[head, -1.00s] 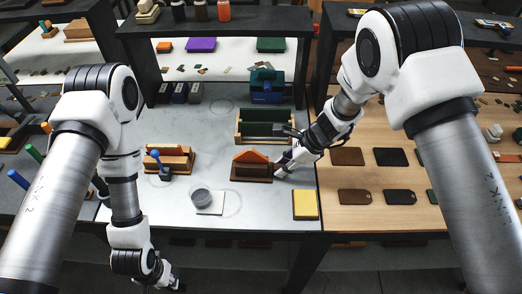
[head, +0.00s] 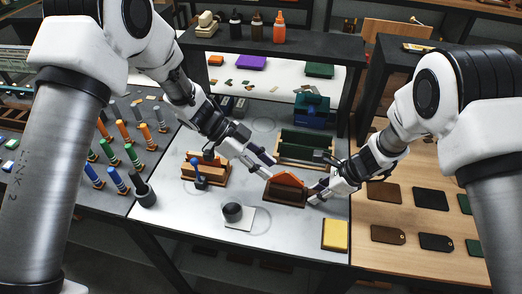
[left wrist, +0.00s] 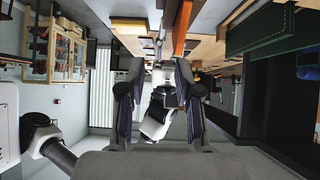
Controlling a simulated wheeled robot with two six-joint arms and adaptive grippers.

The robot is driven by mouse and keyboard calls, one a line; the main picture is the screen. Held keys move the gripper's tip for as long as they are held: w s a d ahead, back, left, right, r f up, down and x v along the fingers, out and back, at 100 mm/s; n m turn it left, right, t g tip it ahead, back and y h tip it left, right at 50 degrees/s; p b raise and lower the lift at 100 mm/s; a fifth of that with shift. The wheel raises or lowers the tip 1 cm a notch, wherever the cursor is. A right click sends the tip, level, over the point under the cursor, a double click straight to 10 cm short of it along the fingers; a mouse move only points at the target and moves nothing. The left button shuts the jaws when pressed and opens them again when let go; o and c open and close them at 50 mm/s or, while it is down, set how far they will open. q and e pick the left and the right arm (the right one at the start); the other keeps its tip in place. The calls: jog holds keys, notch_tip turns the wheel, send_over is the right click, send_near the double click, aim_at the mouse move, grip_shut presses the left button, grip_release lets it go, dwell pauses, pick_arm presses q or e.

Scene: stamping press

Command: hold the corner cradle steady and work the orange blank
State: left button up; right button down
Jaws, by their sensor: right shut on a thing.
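The corner cradle (head: 284,196) is a dark brown block on the grey bench, with the orange blank (head: 288,179) standing in it and its top showing above. My right gripper (head: 314,195) is shut on the cradle's right end. My left gripper (head: 270,170) is just up and left of the orange blank, pointing toward it. In the left wrist view its two fingers (left wrist: 158,78) stand apart with nothing between them. The orange blank (left wrist: 181,25) shows there beyond the right-hand finger; I cannot tell whether they touch.
A green-lined wooden tray (head: 302,151) lies behind the cradle. A wooden holder with a blue-knobbed tool (head: 199,180) stands left. A dark round pot (head: 232,212) on a white pad and a yellow block (head: 335,234) are in front. Leather tags (head: 386,235) lie right.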

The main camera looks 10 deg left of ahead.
aim_at(285, 171)
jog(key=shift+s+f, duration=0.15)
jog(key=shift+f, duration=0.05)
pick_arm(q)
jog(key=shift+m+y, duration=0.3)
jog(key=d+f, duration=0.1)
jog(key=w+d+f, duration=0.1)
jog(key=d, duration=0.1)
jog(key=w+d+f, duration=0.1)
jog(key=shift+w+d+f, duration=0.1)
jog(key=shift+d+f, duration=0.1)
jog(key=shift+f, duration=0.05)
jog(key=shift+d+f, duration=0.1)
jog(key=shift+d, duration=0.05)
jog(key=shift+c, duration=1.4)
grip_shut()
jog(key=shift+r, duration=0.6)
jog(key=shift+r, duration=0.1)
